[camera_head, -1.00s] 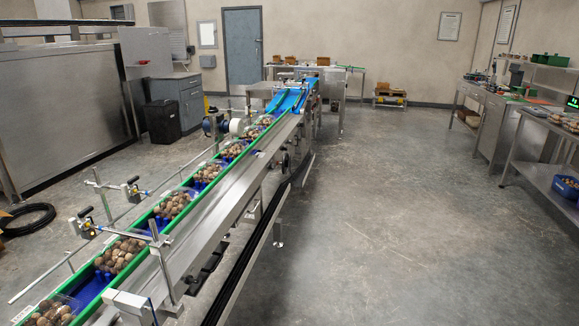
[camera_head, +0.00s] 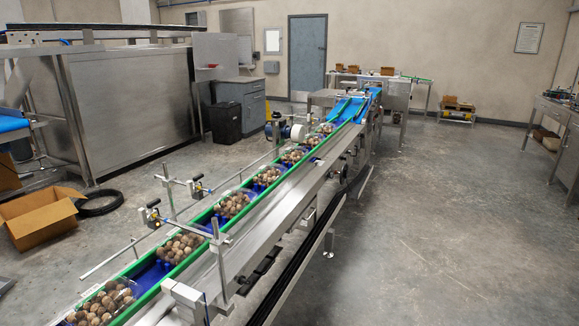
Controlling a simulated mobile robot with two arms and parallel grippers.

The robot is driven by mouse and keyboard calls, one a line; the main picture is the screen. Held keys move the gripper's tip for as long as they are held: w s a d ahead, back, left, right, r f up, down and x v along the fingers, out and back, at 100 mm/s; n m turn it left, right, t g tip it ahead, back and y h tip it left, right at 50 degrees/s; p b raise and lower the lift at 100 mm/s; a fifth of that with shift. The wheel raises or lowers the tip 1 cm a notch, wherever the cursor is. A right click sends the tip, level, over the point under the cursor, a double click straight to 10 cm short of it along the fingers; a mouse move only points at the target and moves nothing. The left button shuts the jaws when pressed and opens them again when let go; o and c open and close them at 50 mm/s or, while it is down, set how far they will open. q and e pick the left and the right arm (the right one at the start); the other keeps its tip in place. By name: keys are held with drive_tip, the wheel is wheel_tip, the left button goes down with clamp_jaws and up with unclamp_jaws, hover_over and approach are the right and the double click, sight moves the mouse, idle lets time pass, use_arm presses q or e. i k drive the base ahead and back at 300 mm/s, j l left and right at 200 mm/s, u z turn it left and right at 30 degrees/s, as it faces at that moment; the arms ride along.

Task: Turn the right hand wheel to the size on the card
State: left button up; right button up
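The conveyor line (camera_head: 258,228) runs from the lower left to the back, with green guide rails and a blue belt. Clear clamshell trays (camera_head: 232,204) of round brown items sit on the belt. A small dark knob-like part (camera_head: 344,171) shows on the conveyor's right side; it is too small to tell if it is a hand wheel. Two black-handled clamps (camera_head: 152,214) stand on the left rail. No size card can be made out. Neither of my grippers is in view.
An open cardboard box (camera_head: 42,214) and a coiled black hose (camera_head: 100,202) lie on the floor at left. A dark bin (camera_head: 226,122) stands beside a grey cabinet. A steel bench (camera_head: 552,122) is at the right edge. The floor (camera_head: 440,220) right of the conveyor is clear.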

sight(344, 172)
drive_tip(key=i+l+u, duration=0.3)
drive_tip(key=u, duration=0.15)
drive_tip(key=i+l+u, duration=0.4)
drive_tip(key=k, duration=0.1)
